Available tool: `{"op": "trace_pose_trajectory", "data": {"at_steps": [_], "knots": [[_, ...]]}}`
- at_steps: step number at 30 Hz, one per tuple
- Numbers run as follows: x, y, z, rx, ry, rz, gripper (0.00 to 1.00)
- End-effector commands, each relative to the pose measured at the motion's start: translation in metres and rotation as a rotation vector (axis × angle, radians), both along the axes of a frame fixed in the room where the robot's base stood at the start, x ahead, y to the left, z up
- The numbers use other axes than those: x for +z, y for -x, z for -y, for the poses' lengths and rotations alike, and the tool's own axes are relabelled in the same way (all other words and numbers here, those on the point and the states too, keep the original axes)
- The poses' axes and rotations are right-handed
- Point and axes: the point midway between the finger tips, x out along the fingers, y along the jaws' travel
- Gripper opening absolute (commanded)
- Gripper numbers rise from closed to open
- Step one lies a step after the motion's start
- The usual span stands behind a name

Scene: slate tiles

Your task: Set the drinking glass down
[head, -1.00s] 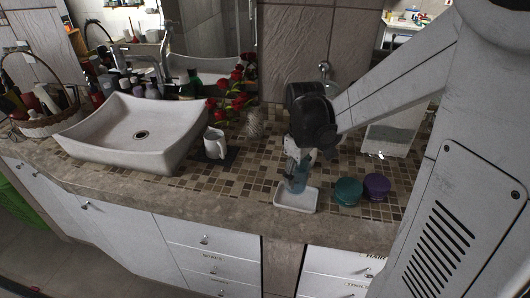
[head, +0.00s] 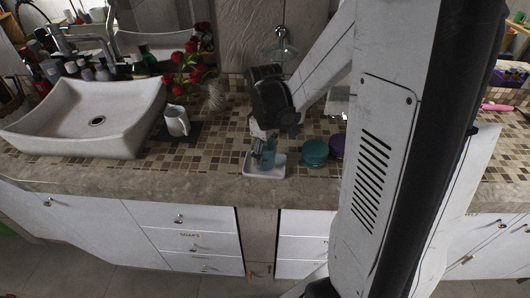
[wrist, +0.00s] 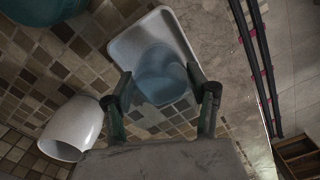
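The drinking glass (head: 268,160) is blue and see-through. It is upright at the white tray (head: 250,172) near the counter's front edge. In the wrist view the glass (wrist: 160,76) sits between the two fingers of my gripper (wrist: 162,84), which appear to press its sides. In the head view my gripper (head: 263,148) points down over the tray and partly covers the glass. The glass overlaps the near end of the tray (wrist: 125,46) in the wrist view; I cannot tell whether its base touches anything.
A teal round container (head: 315,153) and a purple one (head: 337,146) stand right of the tray. A white mug (head: 177,121) stands on a dark mat to the left, beside the sink (head: 95,118). Bare tiles lie between mug and tray.

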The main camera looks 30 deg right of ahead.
Motion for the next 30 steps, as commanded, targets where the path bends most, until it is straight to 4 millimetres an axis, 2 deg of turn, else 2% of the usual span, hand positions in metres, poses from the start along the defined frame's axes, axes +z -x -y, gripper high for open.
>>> {"op": "trace_pose_trajectory", "data": {"at_steps": [3, 14, 17, 30], "knots": [[0.001, 0.0, 0.0, 0.0, 0.0, 0.0, 0.68], [0.006, 0.0, 0.0, 0.0, 0.0, 0.0, 0.68], [0.017, 0.0, 0.0, 0.0, 0.0, 0.0, 0.68], [0.097, 0.001, 0.0, 0.0, 0.0, 0.0, 0.68]]}}
